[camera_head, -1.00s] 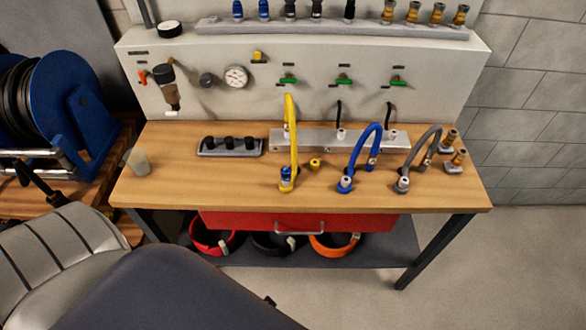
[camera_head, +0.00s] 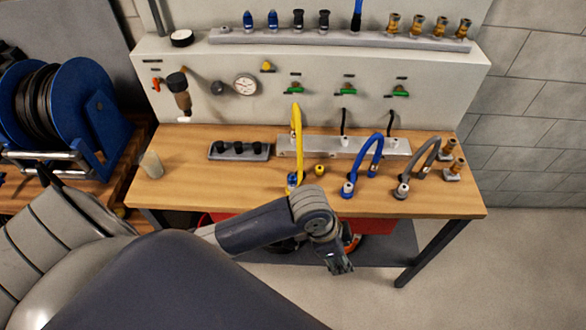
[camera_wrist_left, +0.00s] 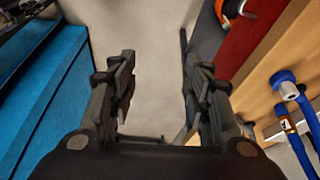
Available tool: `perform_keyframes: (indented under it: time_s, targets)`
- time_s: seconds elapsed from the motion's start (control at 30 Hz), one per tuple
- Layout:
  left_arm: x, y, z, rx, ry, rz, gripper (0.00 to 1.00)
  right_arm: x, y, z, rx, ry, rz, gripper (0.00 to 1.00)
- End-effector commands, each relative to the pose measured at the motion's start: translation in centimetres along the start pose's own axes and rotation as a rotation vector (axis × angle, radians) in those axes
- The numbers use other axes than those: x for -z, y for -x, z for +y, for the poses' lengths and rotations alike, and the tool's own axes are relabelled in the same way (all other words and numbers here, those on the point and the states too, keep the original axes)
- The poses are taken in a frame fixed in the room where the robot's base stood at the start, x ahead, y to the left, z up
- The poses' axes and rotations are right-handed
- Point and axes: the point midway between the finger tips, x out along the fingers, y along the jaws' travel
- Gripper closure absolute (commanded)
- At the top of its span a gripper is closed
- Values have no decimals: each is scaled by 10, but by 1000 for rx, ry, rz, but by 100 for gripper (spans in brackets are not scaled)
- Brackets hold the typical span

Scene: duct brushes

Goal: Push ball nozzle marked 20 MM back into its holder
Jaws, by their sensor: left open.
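Several nozzles stand in a row on the grey rail (camera_head: 340,38) along the top of the panel: blue ones (camera_head: 273,20), black ones (camera_head: 298,19) and brass ones (camera_head: 416,25). Two brass fittings (camera_head: 451,170) stand at the bench's right end. No 20 MM marking is legible, so I cannot tell which piece is the ball nozzle. My left gripper (camera_head: 340,264) is in front of the bench's front edge, pointing down. In the left wrist view it (camera_wrist_left: 160,85) is open and empty. My right gripper is not in view.
The wooden bench (camera_head: 200,190) carries yellow (camera_head: 297,140), blue (camera_head: 367,165) and grey (camera_head: 424,160) hoses and a cup (camera_head: 152,165). A gauge (camera_head: 245,85) and green valves (camera_head: 296,87) are on the panel. A blue reel (camera_head: 80,90) stands left. Floor is clear at right.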

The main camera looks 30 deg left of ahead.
Motion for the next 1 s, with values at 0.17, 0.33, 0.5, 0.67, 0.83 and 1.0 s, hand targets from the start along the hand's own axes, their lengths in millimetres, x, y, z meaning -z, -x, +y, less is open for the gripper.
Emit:
perform_keyframes:
  time_s: [0.17,0.33,0.5,0.67,0.83,1.0]
  targets:
    - [3,1,-32,-22,-147,-80,55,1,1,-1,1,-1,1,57]
    - [-7,7,-75,-32,-221,-169,55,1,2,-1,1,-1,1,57]
    - [-23,25,-130,-29,-234,-257,55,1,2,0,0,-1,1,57]
    - [-41,53,-184,-18,-200,-319,55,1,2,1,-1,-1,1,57]
    - [-56,82,-226,-8,-146,-350,55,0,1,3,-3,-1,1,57]
    - [-64,99,-246,-4,-112,-359,55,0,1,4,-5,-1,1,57]
